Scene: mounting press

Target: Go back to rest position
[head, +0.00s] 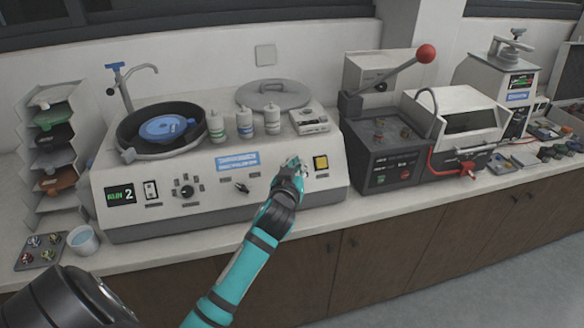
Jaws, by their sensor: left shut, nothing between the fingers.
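My left gripper (293,165) is at the end of the teal arm that rises from the bottom of the head view. It is shut and empty. It appears in front of the sloped control panel of the white polishing machine (135,222), just left of a yellow switch (321,162). I cannot tell whether the fingertips touch the panel or a control there; the gripper hides that spot. The display (121,195) at the panel's left end reads "RUN 2". My right gripper is not in view.
A blue disc (166,128) sits in the machine's black bowl, beside several bottles (245,124). A dark machine with a red-knobbed lever (426,54) stands to the right. A shelf rack (52,95), cup (83,240) and sample tray (40,246) are at left. Free floor (500,270) shows lower right.

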